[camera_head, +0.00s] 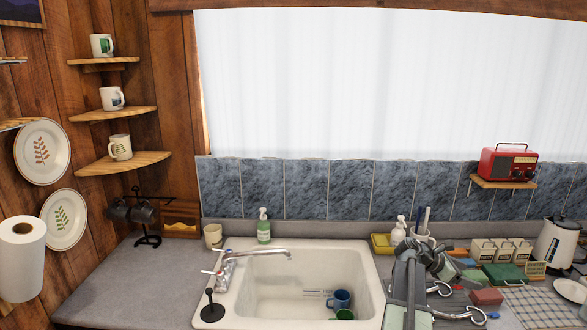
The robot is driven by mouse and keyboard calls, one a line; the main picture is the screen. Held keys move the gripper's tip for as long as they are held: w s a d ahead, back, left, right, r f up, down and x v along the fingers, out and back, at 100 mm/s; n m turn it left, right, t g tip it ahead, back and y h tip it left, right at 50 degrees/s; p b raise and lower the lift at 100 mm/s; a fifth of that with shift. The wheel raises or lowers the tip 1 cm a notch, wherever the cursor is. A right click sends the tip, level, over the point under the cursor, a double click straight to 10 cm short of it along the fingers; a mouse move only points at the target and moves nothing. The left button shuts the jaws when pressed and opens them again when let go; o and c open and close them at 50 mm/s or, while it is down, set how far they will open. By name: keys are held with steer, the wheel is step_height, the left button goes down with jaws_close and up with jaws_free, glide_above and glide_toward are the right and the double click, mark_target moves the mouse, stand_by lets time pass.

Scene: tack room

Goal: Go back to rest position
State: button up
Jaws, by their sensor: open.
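My gripper (440,266), dark grey, is at the lower right, above the counter just right of the sink. It is small and partly lost against the clutter behind it. It is open, and I see nothing held in it. My own grey arm links rise from the bottom edge and hide part of the counter and the sink's right rim.
The white sink (232,300) holds a blue mug (340,299) and a green one (344,314). Metal bits (464,315), a brick-red block (486,297), a checked cloth (538,306) and a kettle (556,243) crowd the right counter. The left counter (130,285) is mostly clear.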

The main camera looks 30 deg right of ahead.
steer(key=w+a+f+m+t+y, duration=0.1)
steer(key=w+a+f+m, duration=0.1)
steer(key=w+a, duration=0.5)
steer(key=w+a+f+m+t+y, duration=0.2)
steer(key=w+a+f, duration=0.2)
steer(key=a, duration=1.2)
steer(key=w+a+f+m+t+y, duration=0.2)
steer(key=w+a+f, duration=0.2)
steer(key=w+a, duration=0.5)
steer(key=shift+w+a+m, duration=0.15)
steer(key=shift+w+a, duration=0.05)
steer(key=shift+a, duration=0.7)
steer(key=shift+w+a+m, duration=0.15)
steer(key=shift+a, duration=0.75)
steer(key=a+f+m+y, duration=0.3)
steer(key=a+m+y, duration=0.25)
steer(key=a, duration=2.85)
step_height(320, 180, down, 10)
steer(key=a+b, duration=0.1)
steer(key=b, duration=0.9)
steer(key=shift+s+f+t+y, duration=0.25)
steer(key=shift+s+t+y, duration=0.1)
steer(key=shift+t+y, duration=0.1)
steer(key=shift+r+n, duration=0.1)
steer(key=shift+n, duration=0.15)
